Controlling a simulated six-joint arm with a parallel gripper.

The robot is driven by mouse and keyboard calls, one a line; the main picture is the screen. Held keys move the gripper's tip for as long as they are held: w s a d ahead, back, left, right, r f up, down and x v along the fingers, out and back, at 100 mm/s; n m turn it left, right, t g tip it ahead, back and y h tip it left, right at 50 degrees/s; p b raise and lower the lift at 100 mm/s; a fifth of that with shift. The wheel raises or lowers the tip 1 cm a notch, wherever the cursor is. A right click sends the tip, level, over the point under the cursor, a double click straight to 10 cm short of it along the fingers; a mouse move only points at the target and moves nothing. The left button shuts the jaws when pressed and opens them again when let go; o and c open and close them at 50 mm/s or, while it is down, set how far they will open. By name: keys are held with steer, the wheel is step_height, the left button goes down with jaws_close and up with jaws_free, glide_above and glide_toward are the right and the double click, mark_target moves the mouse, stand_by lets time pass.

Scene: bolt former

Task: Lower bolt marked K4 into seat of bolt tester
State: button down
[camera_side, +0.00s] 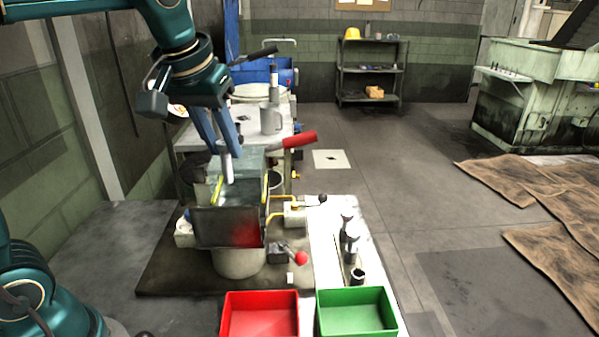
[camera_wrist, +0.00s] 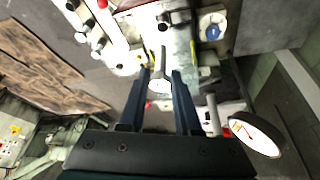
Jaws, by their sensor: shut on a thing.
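My gripper (camera_side: 226,150) is shut on a pale bolt (camera_side: 228,169), which hangs upright with its shank down. In the wrist view the bolt (camera_wrist: 160,84) sits between both fingertips of my gripper (camera_wrist: 161,78), its round whitish head toward the camera. Its marking is too small to read. The bolt tester (camera_side: 226,226) is a boxy machine with a dark front plate, a red smear and yellow edges. The bolt's lower end is at the tester's open top, between the yellow edges. The seat is hidden behind the front plate, so I cannot tell whether the tip touches it.
A red tray (camera_side: 260,316) and a green tray (camera_side: 356,314) stand in front.

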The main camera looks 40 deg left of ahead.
mark_target(223, 167)
steer(key=shift+f, duration=2.4)
steer(key=shift+f, duration=3.45)
steer(key=c, duration=0.5)
jaws_free()
steer(key=shift+v, duration=2.6)
